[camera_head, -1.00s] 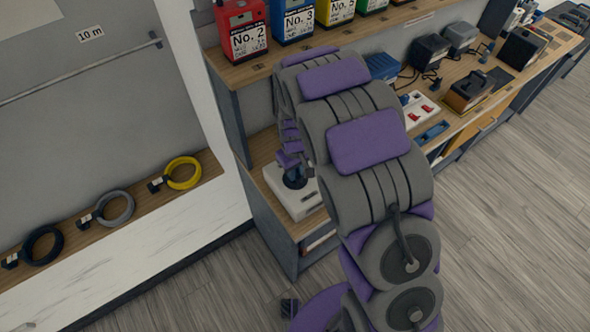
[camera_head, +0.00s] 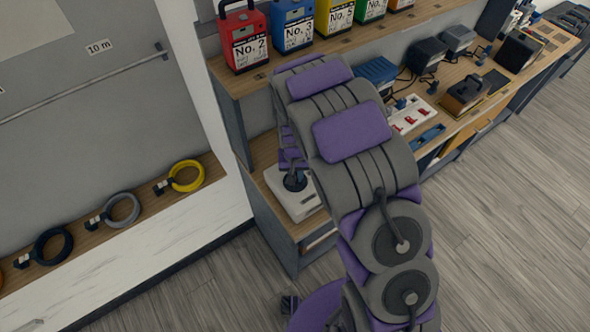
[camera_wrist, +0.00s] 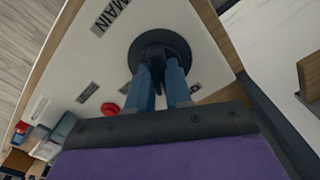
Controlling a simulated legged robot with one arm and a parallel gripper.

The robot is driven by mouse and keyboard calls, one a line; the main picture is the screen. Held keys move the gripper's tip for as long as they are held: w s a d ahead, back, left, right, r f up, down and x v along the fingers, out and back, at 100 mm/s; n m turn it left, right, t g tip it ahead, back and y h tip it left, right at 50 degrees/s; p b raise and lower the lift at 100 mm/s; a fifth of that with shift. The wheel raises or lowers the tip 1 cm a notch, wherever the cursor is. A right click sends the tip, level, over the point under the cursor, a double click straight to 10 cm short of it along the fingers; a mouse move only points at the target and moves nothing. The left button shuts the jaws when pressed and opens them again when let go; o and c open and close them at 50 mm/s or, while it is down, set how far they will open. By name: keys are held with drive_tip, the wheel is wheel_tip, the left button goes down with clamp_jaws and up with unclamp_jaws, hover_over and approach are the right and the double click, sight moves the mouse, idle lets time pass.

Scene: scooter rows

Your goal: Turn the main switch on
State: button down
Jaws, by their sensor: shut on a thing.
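The main switch is a dark round knob (camera_wrist: 152,44) on a pale box (camera_wrist: 98,50) marked MAIN. In the wrist view, the two blue fingers of my gripper (camera_wrist: 160,75) reach onto the knob and are shut on it. The knob's grip is mostly hidden between the fingers. Small grey labels sit on the box face; I cannot read them. In the head view, the pale box (camera_head: 299,204) stands on a low wooden shelf, with the dark knob (camera_head: 294,181) on top. My arm partly covers the view there.
A red round part (camera_wrist: 110,109) shows in the wrist view. Battery boxes, such as the red No. 2 (camera_head: 243,40), stand on the upper shelf. A bench to the right holds chargers and a switched power strip (camera_head: 412,115). Cable coils (camera_head: 186,176) lie on the left ledge. Floor is free at lower right.

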drive_tip(key=m+p, duration=0.3)
drive_tip(key=m, duration=0.3)
drive_tip(key=shift+r, duration=0.1)
drive_tip(key=m+p, duration=0.2)
drive_tip(key=m, duration=0.3)
drive_tip(key=shift+m+p, duration=0.3)
drive_tip(key=shift+p, duration=0.05)
drive_tip(key=c, duration=1)
unclamp_jaws()
drive_tip(key=shift+a, duration=0.15)
drive_tip(key=shift+c, duration=0.2)
wheel_tip(320, 180, up, 17)
drive_tip(key=p, duration=0.1)
